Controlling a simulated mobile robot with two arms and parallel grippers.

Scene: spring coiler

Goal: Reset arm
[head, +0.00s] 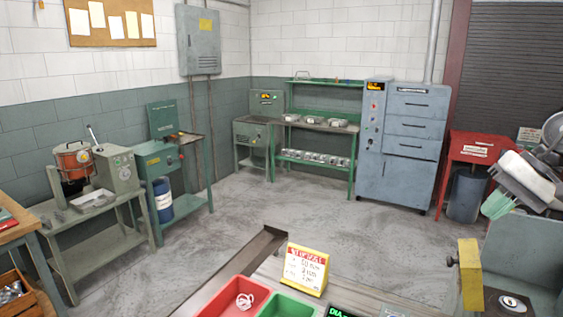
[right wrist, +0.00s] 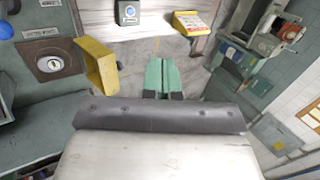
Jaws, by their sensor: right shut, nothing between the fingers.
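My right gripper (head: 496,205) shows at the right edge of the head view, raised above the floor, with pale green fingers pointing down and left. In the right wrist view its two green fingers (right wrist: 162,76) lie side by side, shut, with nothing between them. My left gripper is not in the head view.
Below the right gripper stands a grey machine with a yellow block (head: 470,275) and a key switch (head: 512,303). A red bin (head: 215,300), a green bin (head: 290,304) and a yellow-framed sign (head: 306,269) stand at the front. The floor (head: 330,225) behind is clear.

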